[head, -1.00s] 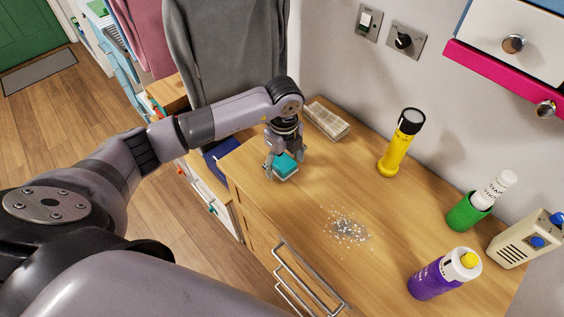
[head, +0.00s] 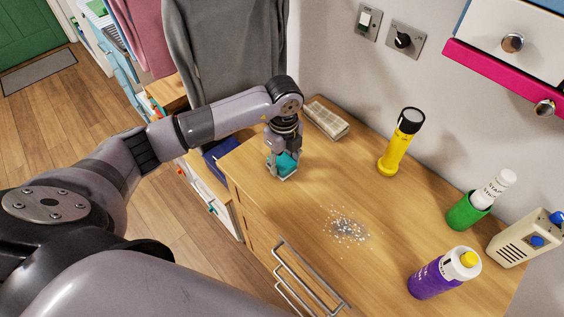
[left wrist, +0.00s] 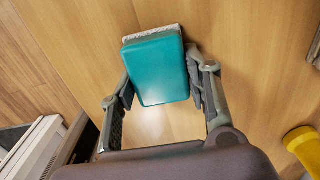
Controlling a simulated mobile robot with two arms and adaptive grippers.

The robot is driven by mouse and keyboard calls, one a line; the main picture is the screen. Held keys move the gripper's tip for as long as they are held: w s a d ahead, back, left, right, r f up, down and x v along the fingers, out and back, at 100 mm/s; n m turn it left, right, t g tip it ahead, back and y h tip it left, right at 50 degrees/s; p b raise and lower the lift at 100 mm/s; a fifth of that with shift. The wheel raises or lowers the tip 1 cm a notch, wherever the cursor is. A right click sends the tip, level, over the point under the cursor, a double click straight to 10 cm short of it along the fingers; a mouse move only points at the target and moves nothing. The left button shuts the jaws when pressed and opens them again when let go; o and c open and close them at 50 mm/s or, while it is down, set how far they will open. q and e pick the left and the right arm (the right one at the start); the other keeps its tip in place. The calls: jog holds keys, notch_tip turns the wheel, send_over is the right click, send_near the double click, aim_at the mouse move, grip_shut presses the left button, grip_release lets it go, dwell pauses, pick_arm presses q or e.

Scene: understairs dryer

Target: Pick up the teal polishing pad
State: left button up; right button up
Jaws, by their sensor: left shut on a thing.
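The teal polishing pad (head: 286,162) has a teal top and a pale underside. It is at the left part of the wooden counter in the head view. My left gripper (head: 283,168) is shut on the pad, with a finger on each side of it. In the left wrist view the teal pad (left wrist: 158,70) sits between the two fingers of my left gripper (left wrist: 160,92). I cannot tell whether the pad still touches the counter. My right gripper is not in view.
On the wooden counter (head: 300,215) are a patch of pale dust (head: 347,229), a yellow flashlight (head: 391,150), a green holder with a white bottle (head: 468,213), a purple bottle (head: 436,279), a beige box (head: 520,243) and a folded cloth-like bundle (head: 326,119). A grey garment (head: 225,60) hangs behind my arm.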

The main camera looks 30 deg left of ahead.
pick_arm(q)
jog(key=shift+r, duration=0.1)
jog(key=shift+w+r, duration=0.1)
jog(key=shift+r, duration=0.5)
notch_tip(320, 180, up, 10)
jog(key=r+b, duration=0.1)
jog(key=b, duration=0.1)
notch_tip(320, 180, up, 8)
send_over(284, 161)
jog(key=shift+f+p, duration=0.2)
jog(key=shift+p, duration=0.1)
jog(key=shift+a, duration=0.1)
jog(key=o, duration=0.6)
jog(key=c, duration=0.5)
